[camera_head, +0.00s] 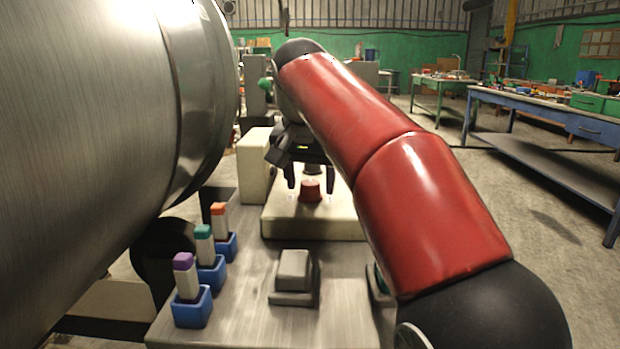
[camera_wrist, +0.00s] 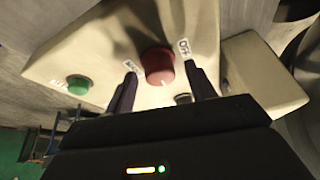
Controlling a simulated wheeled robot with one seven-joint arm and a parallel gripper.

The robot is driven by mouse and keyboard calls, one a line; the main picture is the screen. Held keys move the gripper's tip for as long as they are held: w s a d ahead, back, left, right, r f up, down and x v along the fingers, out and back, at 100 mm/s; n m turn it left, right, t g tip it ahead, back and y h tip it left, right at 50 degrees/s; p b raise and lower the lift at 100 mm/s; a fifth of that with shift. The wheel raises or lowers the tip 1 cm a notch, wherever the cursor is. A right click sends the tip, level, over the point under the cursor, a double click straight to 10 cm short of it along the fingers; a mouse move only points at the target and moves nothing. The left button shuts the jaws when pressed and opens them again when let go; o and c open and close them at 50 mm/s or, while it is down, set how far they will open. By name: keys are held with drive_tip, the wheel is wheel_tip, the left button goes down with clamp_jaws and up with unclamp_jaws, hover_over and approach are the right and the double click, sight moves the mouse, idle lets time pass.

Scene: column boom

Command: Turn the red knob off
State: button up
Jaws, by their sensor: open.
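The red knob (camera_head: 310,191) sits on a cream panel box (camera_head: 285,222) in the middle of the head view. In the wrist view the red knob (camera_wrist: 158,66) stands on the cream panel (camera_wrist: 115,40), with a white line on its side and small labels to its left and right. The right label reads like "OFF"; the left one is partly hidden by a finger. My gripper (camera_wrist: 162,82) is open, with one dark finger on each side of the knob. The gripper also shows in the head view (camera_head: 310,180), just above and around the knob. I cannot tell whether the fingers touch it.
A green button (camera_wrist: 78,84) is on the same panel. Blue holders with purple (camera_head: 190,305), teal (camera_head: 210,272) and orange-topped (camera_head: 222,245) blocks stand at the left. A grey block switch (camera_head: 294,272) is in front. A large metal cylinder (camera_head: 90,120) fills the left side.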

drive_tip(key=c, duration=1)
drive_tip(key=shift+n, duration=0.4)
drive_tip(key=n+y, duration=0.1)
drive_tip(key=n, duration=0.2)
drive_tip(key=shift+d, duration=0.15)
drive_tip(key=n+y, duration=0.1)
drive_tip(key=n, duration=0.1)
drive_tip(key=n+g+y, duration=0.1)
drive_tip(key=n, duration=0.2)
drive_tip(key=shift+w+d+n, duration=0.1)
drive_tip(key=shift+d+n, duration=0.05)
drive_tip(key=shift+n, duration=0.15)
drive_tip(key=n, duration=0.2)
drive_tip(key=n+g+y, duration=0.1)
drive_tip(key=n, duration=0.1)
drive_tip(key=shift+w+y, duration=0.15)
drive_tip(key=shift+y, duration=0.15)
drive_tip(key=shift+n+g+y, duration=0.3)
drive_tip(key=shift+n+g, duration=0.6)
drive_tip(key=shift+n, duration=1.3)
